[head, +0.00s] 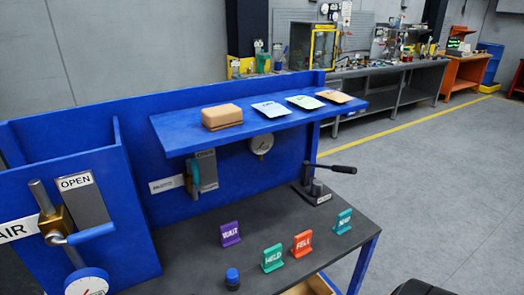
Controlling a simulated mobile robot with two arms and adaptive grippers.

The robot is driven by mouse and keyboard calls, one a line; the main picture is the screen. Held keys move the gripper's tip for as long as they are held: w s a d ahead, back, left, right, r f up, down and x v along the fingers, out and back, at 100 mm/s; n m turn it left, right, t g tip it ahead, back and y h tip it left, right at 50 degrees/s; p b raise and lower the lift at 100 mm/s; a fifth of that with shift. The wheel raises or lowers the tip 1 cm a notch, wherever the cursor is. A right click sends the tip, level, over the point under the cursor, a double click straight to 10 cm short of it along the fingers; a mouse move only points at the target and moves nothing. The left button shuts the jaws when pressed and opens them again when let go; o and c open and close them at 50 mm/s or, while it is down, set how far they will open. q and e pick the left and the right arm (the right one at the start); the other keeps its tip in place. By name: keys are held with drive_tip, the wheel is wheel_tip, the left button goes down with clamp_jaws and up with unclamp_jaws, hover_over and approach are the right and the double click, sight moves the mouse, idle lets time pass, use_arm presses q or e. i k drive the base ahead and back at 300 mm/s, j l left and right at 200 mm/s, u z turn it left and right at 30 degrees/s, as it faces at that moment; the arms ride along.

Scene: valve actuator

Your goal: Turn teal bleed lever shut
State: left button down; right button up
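A teal part (194,170), which looks like the bleed lever, is on the blue back panel under the shelf. It stands roughly upright beside a grey plate (208,170) with a small label at its top. The shelf's shadow and the small size make the handle's exact angle hard to tell. A brass-coloured fitting shows just below and left of it. Neither of my grippers is in view.
A blue shelf (180,138) with a tan block (222,116) and several packets overhangs the lever. A valve with a light-blue handle (92,234) and OPEN plate (83,203) is at left. Tags, including purple WAIT (230,234), and a black-handled pump (318,188) stand on the dark bench.

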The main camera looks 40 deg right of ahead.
sight(195, 188)
drive_tip(key=k+l+z, duration=0.2)
drive_tip(key=z, duration=0.3)
drive_tip(key=l+z, duration=0.5)
drive_tip(key=k, duration=0.05)
